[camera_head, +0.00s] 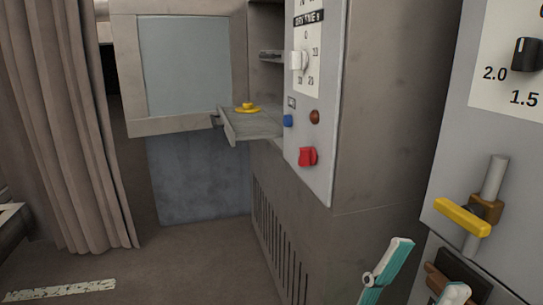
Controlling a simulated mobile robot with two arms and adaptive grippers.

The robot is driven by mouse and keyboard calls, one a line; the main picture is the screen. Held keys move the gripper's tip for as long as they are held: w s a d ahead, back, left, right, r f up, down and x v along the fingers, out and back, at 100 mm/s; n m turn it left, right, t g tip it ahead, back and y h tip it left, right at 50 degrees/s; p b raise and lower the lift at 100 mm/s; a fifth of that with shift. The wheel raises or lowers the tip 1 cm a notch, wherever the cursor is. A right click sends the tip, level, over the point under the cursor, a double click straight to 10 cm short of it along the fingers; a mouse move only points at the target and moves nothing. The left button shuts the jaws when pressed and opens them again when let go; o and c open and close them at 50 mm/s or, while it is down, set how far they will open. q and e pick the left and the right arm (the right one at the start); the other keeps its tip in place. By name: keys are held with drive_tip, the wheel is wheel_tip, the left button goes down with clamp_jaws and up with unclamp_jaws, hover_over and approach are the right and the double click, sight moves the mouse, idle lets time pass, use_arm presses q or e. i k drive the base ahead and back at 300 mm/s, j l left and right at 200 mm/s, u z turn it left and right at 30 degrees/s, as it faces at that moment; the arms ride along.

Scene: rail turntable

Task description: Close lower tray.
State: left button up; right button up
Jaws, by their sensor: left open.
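The lower tray (262,126) is a grey metal shelf. It sticks out to the left from the open front of a grey cabinet (375,100). A small yellow object (247,108) lies on it. My left gripper (427,272) shows at the bottom right as two teal and white fingers spread apart, with nothing seen between them. It is well away from the tray, nearer to me. The rest of that gripper is cut off by the lower edge. My right gripper is not in view.
The cabinet door (185,65) with a pale window stands open behind the tray. A higher shelf (270,55) sits inside. The control panel (313,178) has a red switch (308,157). A yellow-handled lever (462,217) juts out at right. A curtain (65,120) hangs left; floor between is clear.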

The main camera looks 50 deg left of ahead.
sight(267, 123)
drive_tip(key=u, duration=2.1)
drive_tip(key=i+j+z, duration=0.1)
drive_tip(key=i+j, duration=0.15)
drive_tip(key=i, duration=0.3)
drive_tip(key=i+j+z, duration=0.15)
drive_tip(key=i+j, duration=0.15)
drive_tip(key=i, duration=0.3)
drive_tip(key=i+j+z, duration=0.1)
drive_tip(key=i+j, duration=0.25)
drive_tip(key=i, duration=0.2)
